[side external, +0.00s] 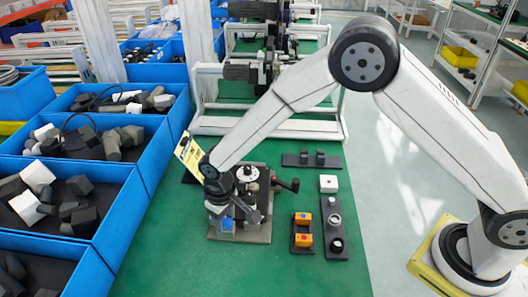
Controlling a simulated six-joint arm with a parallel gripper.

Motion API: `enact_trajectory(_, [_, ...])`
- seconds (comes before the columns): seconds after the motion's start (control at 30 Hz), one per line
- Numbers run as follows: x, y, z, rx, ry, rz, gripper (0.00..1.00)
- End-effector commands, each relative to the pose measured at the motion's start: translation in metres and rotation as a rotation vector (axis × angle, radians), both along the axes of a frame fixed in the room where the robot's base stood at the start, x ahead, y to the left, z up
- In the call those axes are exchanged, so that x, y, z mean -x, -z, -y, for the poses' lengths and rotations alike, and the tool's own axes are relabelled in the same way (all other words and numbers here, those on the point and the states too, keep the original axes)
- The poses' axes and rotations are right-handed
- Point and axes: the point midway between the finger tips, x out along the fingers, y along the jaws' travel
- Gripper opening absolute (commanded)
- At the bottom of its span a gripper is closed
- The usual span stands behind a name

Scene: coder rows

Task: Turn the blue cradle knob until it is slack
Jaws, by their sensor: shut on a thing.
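The blue cradle knob (227,224) shows as a small blue patch low on the front left of the fixture, partly hidden by my gripper. The fixture has a grey base plate (256,236), which stands on the green bench top. My gripper (228,212) is down at the fixture and shut on the blue knob. Its fingertips are small and dark here, and their exact contact is hard to make out. A yellow printed card (188,152) shows beside my wrist. A round white-topped part (248,173) and a dark handle (289,184) show behind the gripper.
Blue bins (122,215) of loose parts line the left. The front of the green bench (260,275) is clear.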

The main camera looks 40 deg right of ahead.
Motion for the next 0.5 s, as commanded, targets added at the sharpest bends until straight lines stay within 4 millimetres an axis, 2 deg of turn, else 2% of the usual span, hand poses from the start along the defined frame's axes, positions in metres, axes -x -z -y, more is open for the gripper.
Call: enact_trajectory(0.5, [-0.0001,-0.0008,0.0002,0.000,-0.371,0.000,0.00])
